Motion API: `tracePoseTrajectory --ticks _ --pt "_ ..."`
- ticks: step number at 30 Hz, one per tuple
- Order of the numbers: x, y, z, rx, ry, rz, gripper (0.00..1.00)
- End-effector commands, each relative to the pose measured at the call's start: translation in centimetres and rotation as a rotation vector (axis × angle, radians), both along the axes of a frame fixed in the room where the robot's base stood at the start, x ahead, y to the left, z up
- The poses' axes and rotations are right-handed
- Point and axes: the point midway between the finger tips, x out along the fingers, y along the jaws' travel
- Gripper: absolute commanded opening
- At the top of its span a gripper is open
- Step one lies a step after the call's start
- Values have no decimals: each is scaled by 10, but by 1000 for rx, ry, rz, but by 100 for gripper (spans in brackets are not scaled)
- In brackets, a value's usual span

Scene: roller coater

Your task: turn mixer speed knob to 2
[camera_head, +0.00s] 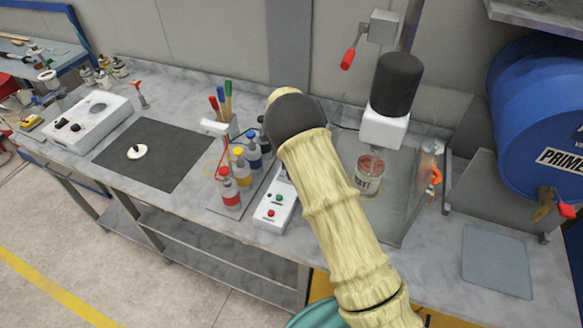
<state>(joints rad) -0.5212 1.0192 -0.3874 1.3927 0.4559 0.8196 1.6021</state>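The mixer stands at the right of the bench, with a black motor (397,84) on a white housing (384,128). A clear beaker with reddish contents (368,177) is under it. A white control box (273,212) with a green and a red button lies left of the mixer, partly behind my arm. A small dark spot shows at its upper end; I cannot tell whether it is the speed knob, and no number setting is readable. My cream-sleeved arm (338,205) rises from the bottom to a dark rounded joint in front of the bench. My gripper is not visible.
Several bottles (240,170) stand on a tray left of the control box. A white device with black knobs (82,122) and a dark mat (155,170) are further left. A blue drum (540,110) and grey pad (497,261) are at the right. A red-handled lever (349,56) is beside the mixer column.

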Motion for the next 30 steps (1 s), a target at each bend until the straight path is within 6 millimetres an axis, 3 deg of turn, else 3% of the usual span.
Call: tracePoseTrajectory --ticks 17,18,20,30 --pt "2 1 2 3 -6 -43 8" --pt "2 1 2 3 -6 -43 38" --pt "2 1 2 2 -6 -43 50" --pt "1 0 2 1 -2 -42 52"
